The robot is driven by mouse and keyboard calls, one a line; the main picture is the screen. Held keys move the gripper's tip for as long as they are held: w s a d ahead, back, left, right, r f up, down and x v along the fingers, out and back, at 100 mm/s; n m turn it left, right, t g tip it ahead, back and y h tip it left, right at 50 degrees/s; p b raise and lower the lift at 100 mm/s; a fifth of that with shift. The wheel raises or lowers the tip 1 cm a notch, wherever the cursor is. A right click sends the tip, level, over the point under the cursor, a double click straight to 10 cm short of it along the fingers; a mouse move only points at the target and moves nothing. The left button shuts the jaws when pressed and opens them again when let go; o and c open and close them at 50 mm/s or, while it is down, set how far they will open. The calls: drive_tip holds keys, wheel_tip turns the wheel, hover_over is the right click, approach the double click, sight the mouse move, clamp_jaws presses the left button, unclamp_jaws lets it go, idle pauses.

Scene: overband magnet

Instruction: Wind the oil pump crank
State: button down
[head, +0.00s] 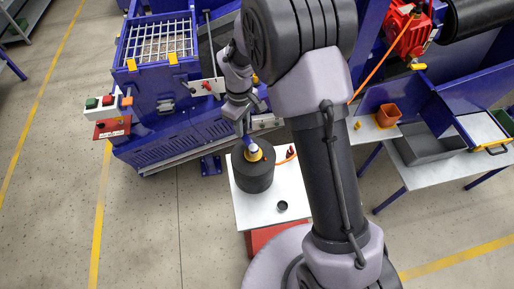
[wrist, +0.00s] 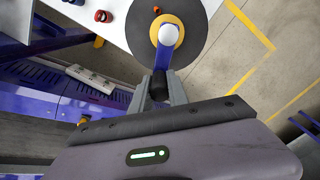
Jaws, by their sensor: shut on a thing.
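The oil pump is a dark grey drum (head: 252,172) standing upright on a white-topped table. It has a yellow collar and a white hub cap on top; its round top also shows in the wrist view (wrist: 198,22). The blue crank arm (wrist: 162,58) runs from the hub toward my gripper. My gripper (wrist: 159,86) has its two grey fingers on either side of the black crank handle (wrist: 158,90) and is shut on it. In the head view my gripper (head: 243,125) is just behind the drum, and the handle is hidden there.
The white tabletop (head: 282,182) holds a small black ring (head: 282,206) and small red-orange items. A blue machine (head: 175,125) with a mesh cover stands behind left. A red switch box (head: 113,127) is at left. A grey bin (head: 425,145) stands on the right bench.

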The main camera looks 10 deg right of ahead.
drive_tip(key=shift+w+d, duration=0.15)
drive_tip(key=shift+d, duration=0.6)
drive_tip(key=shift+d, duration=0.95)
drive_tip(key=shift+s+d, duration=0.25)
drive_tip(key=shift+d, duration=0.25)
drive_tip(key=shift+s+d, duration=0.25)
drive_tip(key=shift+d, duration=0.25)
